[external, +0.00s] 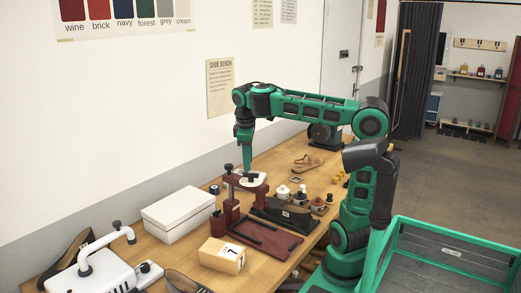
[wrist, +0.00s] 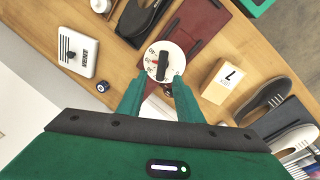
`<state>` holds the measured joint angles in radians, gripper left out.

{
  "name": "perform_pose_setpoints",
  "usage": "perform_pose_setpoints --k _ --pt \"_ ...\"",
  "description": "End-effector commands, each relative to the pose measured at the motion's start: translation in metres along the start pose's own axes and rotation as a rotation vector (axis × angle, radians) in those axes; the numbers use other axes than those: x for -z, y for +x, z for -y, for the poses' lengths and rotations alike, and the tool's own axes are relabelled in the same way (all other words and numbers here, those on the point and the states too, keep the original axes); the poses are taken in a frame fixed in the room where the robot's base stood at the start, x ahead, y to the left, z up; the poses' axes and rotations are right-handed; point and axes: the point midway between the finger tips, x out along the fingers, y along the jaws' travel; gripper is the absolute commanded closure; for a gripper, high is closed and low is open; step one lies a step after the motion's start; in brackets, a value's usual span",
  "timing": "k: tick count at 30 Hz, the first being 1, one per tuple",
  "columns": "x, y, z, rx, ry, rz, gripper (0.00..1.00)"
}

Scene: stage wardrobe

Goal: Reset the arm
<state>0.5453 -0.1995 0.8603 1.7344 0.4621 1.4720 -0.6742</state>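My arm (external: 315,105) reaches out over the bench, its end pointing down. My gripper (wrist: 160,84) has its two green fingers apart with nothing held between them. In the external view my gripper (external: 246,167) is just above a dark red press-like stand. A white round dial (wrist: 175,52) with figures, a red mark and a black bar handle (wrist: 164,64) lies just beyond the fingertips in the wrist view. The dial also shows on top of the stand in the external view (external: 252,183). I cannot tell whether the fingertips touch it.
Small bottles (external: 283,191) and a sandal (external: 307,162) lie farther back. A green-framed bin (external: 450,252) is at right.

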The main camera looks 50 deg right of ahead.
Motion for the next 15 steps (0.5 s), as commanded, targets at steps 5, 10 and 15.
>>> perform_pose_setpoints --k 5,10,15 --pt "-0.001 0.015 0.001 0.001 -0.004 0.001 0.68" --pt "-0.003 0.036 0.001 0.001 -0.003 0.004 0.68" --pt "-0.005 0.046 0.002 -0.002 -0.069 -0.014 0.68"
